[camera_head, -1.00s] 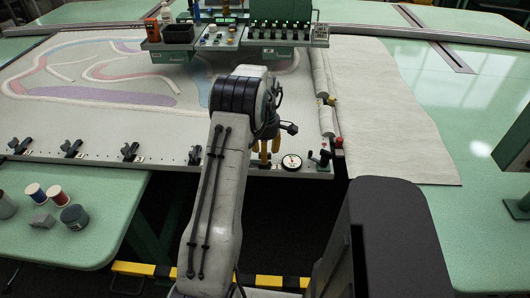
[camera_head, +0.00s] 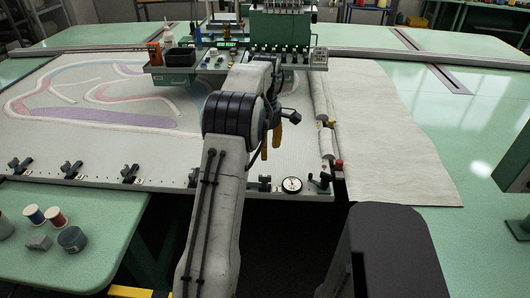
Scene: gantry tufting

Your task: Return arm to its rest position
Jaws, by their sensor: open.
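My arm reaches up from the bottom middle of the head view. My gripper (camera_head: 271,142) shows as yellow fingers just right of the arm's dark joint, pointing down over the near edge of the tufting frame. The fingers are apart, and nothing shows between them. Part of the gripper is hidden behind my arm. The cloth (camera_head: 235,160) on the frame carries a tufted pattern in purple, pink and blue. A round dial gauge (camera_head: 291,185) sits on the frame's front edge, below and right of my gripper.
Black clamps (camera_head: 130,173) line the frame's front edge. The green gantry head (camera_head: 175,78) stands behind my arm. Thread spools (camera_head: 55,217) and a dark cup (camera_head: 72,239) stand on the left green table (camera_head: 110,215). Loose cloth (camera_head: 390,150) lies at right.

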